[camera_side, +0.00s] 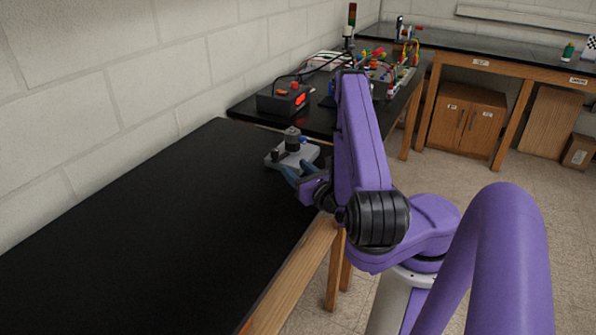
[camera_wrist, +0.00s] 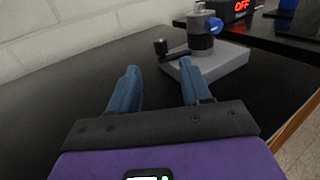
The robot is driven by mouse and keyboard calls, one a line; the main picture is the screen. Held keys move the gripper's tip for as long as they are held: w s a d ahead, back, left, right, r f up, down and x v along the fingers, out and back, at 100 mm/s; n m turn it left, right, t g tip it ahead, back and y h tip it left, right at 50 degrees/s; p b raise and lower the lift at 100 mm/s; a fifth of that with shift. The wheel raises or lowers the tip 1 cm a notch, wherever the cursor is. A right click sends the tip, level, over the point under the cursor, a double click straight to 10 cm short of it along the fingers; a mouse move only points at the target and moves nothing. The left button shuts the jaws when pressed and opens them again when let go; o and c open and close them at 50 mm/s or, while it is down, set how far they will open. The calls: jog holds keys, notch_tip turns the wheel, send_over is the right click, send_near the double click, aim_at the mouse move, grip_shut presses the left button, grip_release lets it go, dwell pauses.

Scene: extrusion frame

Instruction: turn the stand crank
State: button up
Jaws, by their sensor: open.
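The stand (camera_side: 306,155) is a light grey base plate with a dark round column, near the far right end of the black bench. The wrist view shows the stand's base (camera_wrist: 222,62) at upper right, with a blue knob (camera_wrist: 215,25) on the column. The crank (camera_wrist: 176,55) is a dark arm low on the column, reaching left to an upright black handle (camera_wrist: 161,47). My gripper (camera_wrist: 160,67) has blue fingers, open and empty. In the wrist picture the handle appears between and beyond the fingertips, apart from them. In the side view my gripper (camera_side: 294,170) is at the stand's near side.
A black box with a red display (camera_side: 284,98) stands behind the stand on another bench, among wired devices (camera_side: 385,75). A block wall (camera_side: 150,70) runs along the left. The black bench top (camera_side: 150,230) is clear to the left and front.

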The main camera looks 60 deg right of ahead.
jog(key=shift+w+r, duration=0.1)
jog(key=c, duration=0.7)
jog(key=w+r+y, duration=0.1)
jog(key=r+t+y, duration=0.1)
jog(key=w+d+r+n+y, duration=0.1)
jog(key=r, duration=0.1)
jog(key=shift+w+r+t, duration=0.1)
jog(key=shift+w+t, duration=0.2)
jog(key=shift+t, duration=0.1)
grip_shut()
notch_tip(320, 180, up, 4)
jog(key=n+y, duration=0.3)
jog(key=y, duration=0.2)
jog(key=s+d+n+g, duration=0.2)
jog(key=s+d+g, duration=0.3)
jog(key=s+g, duration=0.3)
jog(key=shift+y, duration=0.4)
jog(key=x, duration=1)
jog(key=shift+w, duration=1.25)
jog(key=shift+w+d, duration=0.1)
jog(key=shift+w, duration=0.7)
